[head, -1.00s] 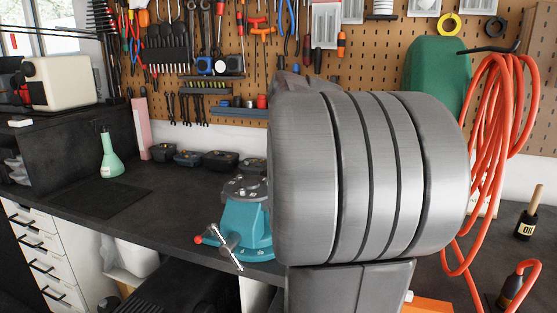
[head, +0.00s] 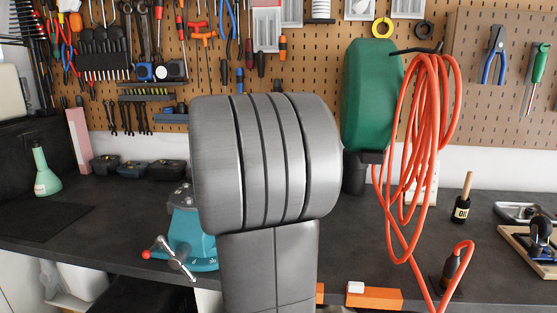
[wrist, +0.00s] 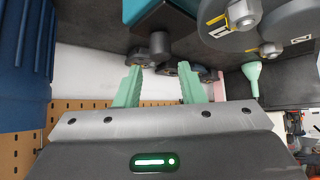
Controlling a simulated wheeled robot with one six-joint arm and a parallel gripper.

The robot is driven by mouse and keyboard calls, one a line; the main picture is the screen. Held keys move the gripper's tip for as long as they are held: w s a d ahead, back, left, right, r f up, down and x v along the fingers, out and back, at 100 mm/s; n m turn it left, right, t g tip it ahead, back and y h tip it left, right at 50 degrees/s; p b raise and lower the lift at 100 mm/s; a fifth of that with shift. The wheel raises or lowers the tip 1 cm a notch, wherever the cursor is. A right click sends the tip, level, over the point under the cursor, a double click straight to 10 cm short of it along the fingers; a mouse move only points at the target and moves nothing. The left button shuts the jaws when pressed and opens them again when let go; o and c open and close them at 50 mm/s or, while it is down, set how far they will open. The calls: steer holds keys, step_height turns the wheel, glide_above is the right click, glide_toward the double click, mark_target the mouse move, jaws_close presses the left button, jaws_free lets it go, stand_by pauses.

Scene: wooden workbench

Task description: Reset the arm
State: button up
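My gripper (wrist: 161,72) shows in the wrist view as two pale green fingers held apart, with nothing between them. The wrist picture is upside down. In the head view my grey arm links fill the middle, in front of the bench, and my gripper is hidden or out of view there. The bench (head: 80,235) has a dark top. A teal vise (head: 190,240) stands on it, partly hidden behind my arm.
A green hose reel (head: 370,95) with an orange hose (head: 425,130) hangs right of my arm. Several battery packs (head: 150,168) and a green funnel bottle (head: 45,172) stand at the back left.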

steer(key=x, duration=0.6)
steer(key=shift+w+a+f, duration=0.2)
steer(key=shift+f, duration=0.05)
steer(key=shift+r, duration=0.1)
steer(key=v, duration=1.3)
steer(key=x, duration=1.3)
steer(key=shift+w+a, duration=0.1)
steer(key=shift+a, duration=0.1)
steer(key=shift+a+n+g+y, duration=0.25)
steer(key=shift+n+g+y, duration=0.05)
steer(key=shift+n, duration=0.2)
